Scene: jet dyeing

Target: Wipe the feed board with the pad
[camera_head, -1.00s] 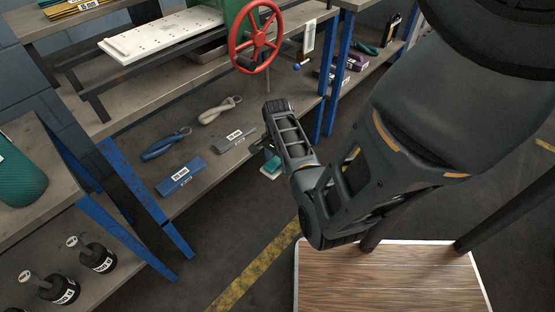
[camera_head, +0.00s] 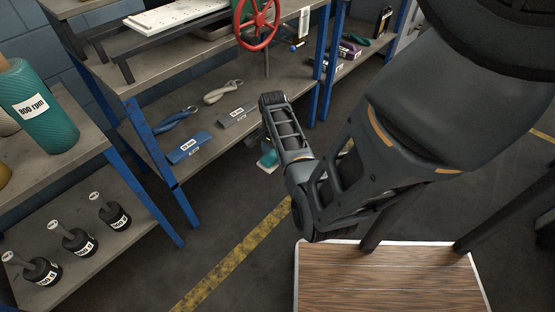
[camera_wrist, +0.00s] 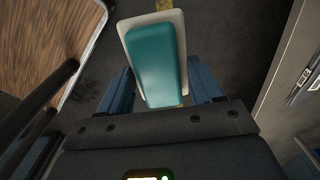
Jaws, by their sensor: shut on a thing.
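The pad is a teal block on a pale base; it fills the middle of the wrist view (camera_wrist: 157,62) and shows small in the head view (camera_head: 267,160). My gripper (camera_wrist: 160,88) is shut on the pad, with a blue finger on each side of it. In the head view the gripper is mostly hidden behind my arm, in front of the shelf. A long white perforated board (camera_head: 178,12), perhaps the feed board, lies on the upper shelf at the top left. The pad is well apart from it.
A red handwheel (camera_head: 257,24) stands right of the white board. Blue pliers (camera_head: 176,122), grey pliers (camera_head: 222,92) and labelled blocks lie on the lower shelf. A teal roll (camera_head: 46,108) and several black weights stand at left. A wood-topped platform (camera_head: 385,280) is at bottom. Open floor lies between.

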